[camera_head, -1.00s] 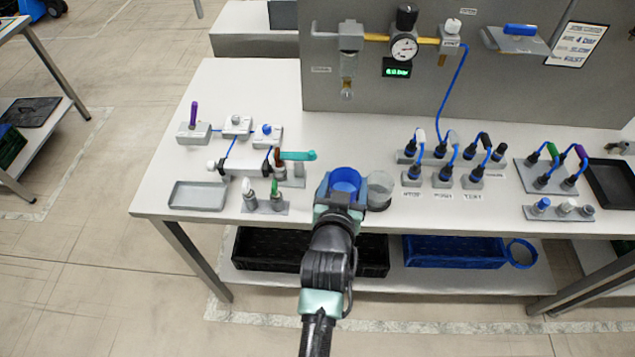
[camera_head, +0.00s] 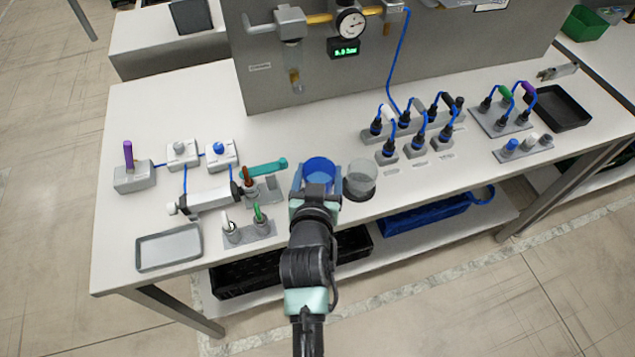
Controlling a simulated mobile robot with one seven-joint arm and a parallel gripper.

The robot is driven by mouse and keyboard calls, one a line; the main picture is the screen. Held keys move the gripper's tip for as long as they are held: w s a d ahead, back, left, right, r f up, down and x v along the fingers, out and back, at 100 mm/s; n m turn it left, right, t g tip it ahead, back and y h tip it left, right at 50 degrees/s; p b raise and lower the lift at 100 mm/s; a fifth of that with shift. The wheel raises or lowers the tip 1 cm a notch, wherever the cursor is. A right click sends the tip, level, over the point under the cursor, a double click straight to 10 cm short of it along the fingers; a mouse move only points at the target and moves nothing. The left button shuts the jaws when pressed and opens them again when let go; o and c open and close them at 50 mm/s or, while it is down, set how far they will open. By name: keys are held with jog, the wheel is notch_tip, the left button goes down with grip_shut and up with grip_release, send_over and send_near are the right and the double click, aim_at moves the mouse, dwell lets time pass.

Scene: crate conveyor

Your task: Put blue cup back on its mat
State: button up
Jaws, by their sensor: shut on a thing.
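The blue cup (camera_head: 319,169) is upright between the jaws of my gripper (camera_head: 317,180), near the front edge of the workbench. My gripper is shut on it, with a finger on each side. The gripper body hides the cup's lower front, and I cannot tell whether its base touches the bench. A clear cup (camera_head: 361,173) stands just right of it on a dark round mat (camera_head: 361,194). No mat for the blue cup shows; the area under it is hidden by my gripper.
Left of the cup are a cylinder fixture with a teal lever (camera_head: 268,168), a green-capped part (camera_head: 258,212) and a grey tray (camera_head: 168,248). Hose connectors (camera_head: 418,140) stand to the right. A panel with a gauge (camera_head: 351,23) rises behind. Bench behind the cup is bare.

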aim_at(319, 178)
jog(key=shift+f, duration=1.65)
jog(key=shift+f+b, duration=0.15)
jog(key=shift+b, duration=0.15)
jog(key=o, duration=1.4)
